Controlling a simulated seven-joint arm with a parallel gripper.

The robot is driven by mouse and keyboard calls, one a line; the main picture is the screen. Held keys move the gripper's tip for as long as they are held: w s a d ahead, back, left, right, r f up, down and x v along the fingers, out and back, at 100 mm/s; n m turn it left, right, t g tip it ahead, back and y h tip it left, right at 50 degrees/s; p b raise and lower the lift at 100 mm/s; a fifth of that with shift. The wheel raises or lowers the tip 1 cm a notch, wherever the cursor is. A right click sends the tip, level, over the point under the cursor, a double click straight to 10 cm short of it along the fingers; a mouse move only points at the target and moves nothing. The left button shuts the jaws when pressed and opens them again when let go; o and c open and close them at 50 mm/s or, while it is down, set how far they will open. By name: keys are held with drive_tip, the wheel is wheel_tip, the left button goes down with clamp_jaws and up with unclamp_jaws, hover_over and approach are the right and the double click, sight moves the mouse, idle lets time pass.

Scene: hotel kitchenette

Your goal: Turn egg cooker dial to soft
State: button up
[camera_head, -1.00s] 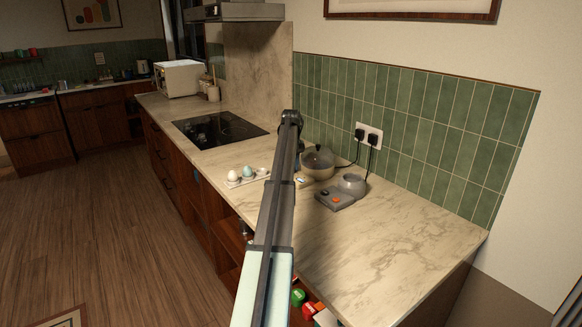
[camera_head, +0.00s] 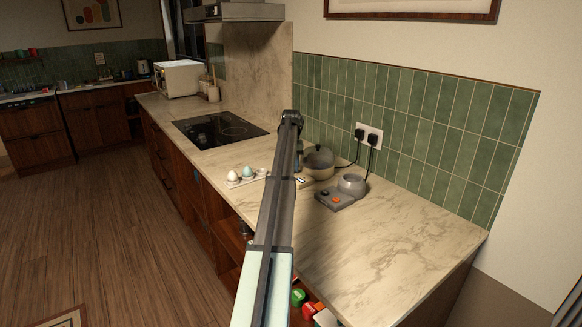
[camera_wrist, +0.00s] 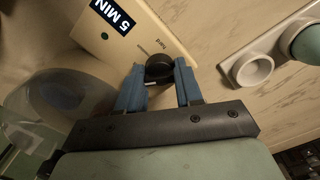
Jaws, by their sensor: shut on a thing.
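The egg cooker (camera_wrist: 175,22) is cream, with a "5 MIN" label (camera_wrist: 113,14) and a small green dot on its panel. Its round black dial (camera_wrist: 158,67) sits between the two blue fingers of my gripper (camera_wrist: 159,72), which is shut on it. Small markings stand by the dial; "hard" is readable beside it. The dial's pointer is not clear. A clear dome (camera_wrist: 62,105) shows at the left of the wrist view. In the head view, the cooker (camera_head: 319,177) stands behind my arm, which partly hides it; the dial is hidden there.
A white egg holder (camera_wrist: 250,70) with a bluish egg (camera_wrist: 309,45) lies to the right in the wrist view. A grey appliance (camera_head: 337,201) with an orange button stands right of the cooker. Cords run to a wall socket (camera_head: 369,137). The front right counter is clear.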

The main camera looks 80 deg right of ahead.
drive_tip(key=shift+m, duration=1.2)
drive_tip(key=o, duration=1)
drive_tip(key=shift+o, duration=0.2)
wheel_tip(320, 180, up, 14)
drive_tip(key=shift+f, duration=0.15)
